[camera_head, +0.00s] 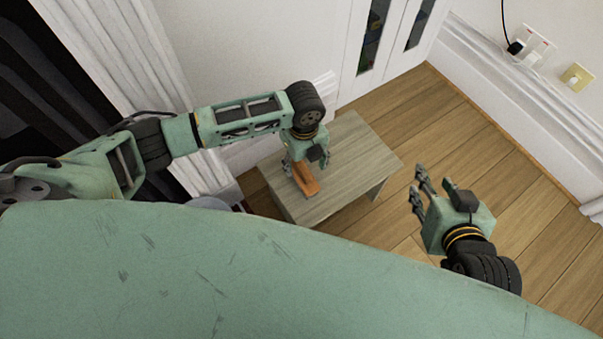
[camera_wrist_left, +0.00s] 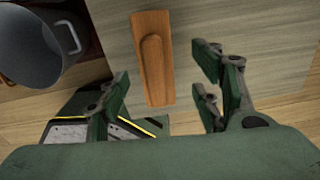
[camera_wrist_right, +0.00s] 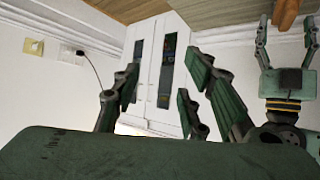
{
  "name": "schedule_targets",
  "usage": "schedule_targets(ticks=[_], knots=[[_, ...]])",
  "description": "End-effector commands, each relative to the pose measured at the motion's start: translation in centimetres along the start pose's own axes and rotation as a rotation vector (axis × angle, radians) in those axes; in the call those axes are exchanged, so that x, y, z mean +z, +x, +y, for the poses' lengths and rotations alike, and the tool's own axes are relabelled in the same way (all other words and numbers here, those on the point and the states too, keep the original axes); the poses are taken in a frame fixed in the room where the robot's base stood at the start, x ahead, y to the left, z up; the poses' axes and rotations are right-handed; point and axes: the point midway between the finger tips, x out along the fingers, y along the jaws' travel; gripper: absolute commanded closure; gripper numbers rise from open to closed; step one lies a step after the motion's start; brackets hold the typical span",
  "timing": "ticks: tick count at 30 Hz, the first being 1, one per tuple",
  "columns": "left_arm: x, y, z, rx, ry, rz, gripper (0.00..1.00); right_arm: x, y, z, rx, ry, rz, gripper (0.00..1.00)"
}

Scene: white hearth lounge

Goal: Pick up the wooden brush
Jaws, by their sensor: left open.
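The wooden brush (camera_head: 305,179) lies on a small grey wooden table (camera_head: 352,160). In the left wrist view the brush (camera_wrist_left: 153,58) shows as a long orange-brown block, lying lengthwise ahead of the fingers. My left gripper (camera_head: 306,166) is above the table, pointing down at the brush. Its fingers are spread open to either side of the brush's line in the left wrist view (camera_wrist_left: 165,100), with nothing between them that I can see held. My right gripper (camera_head: 420,188) is off to the right of the table, over the floor, open and empty.
A grey metal pot or bucket (camera_wrist_left: 40,48) stands left of the table in the left wrist view. A white cabinet (camera_head: 385,45) with narrow glass panes is behind the table. Wall sockets (camera_head: 533,48) are at upper right. Wooden floor right of the table is clear.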

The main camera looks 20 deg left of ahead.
Motion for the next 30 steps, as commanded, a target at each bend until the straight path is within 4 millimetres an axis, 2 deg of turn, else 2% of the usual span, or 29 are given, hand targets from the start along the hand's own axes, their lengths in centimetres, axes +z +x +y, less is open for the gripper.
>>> schedule_targets(ticks=[4, 8, 15, 18, 23, 30], knots=[[-0.1, 1.0, 0.2, 0.001, 0.000, 0.000, 0.41, -1.8, 0.4, -0.3, -0.006, 0.000, 0.090, 0.60], [-0.1, 2.2, 0.4, 0.000, -0.001, 0.000, 0.41, -4.6, 0.4, -0.7, -0.014, -0.001, 0.222, 0.60], [-0.1, 4.2, 0.7, 0.000, -0.001, 0.000, 0.41, -9.6, -0.6, -1.3, -0.028, 0.000, 0.462, 0.60], [-0.1, 4.8, 0.7, 0.000, -0.001, -0.001, 0.41, -11.0, -1.2, -1.5, -0.033, 0.001, 0.537, 0.60], [-0.1, 5.2, 0.7, 0.000, -0.001, -0.001, 0.41, -12.1, -1.8, -1.6, -0.036, 0.002, 0.592, 0.60], [-0.1, 5.1, 0.7, 0.000, -0.001, -0.001, 0.42, -12.2, -1.9, -1.6, -0.036, 0.002, 0.596, 0.60]])
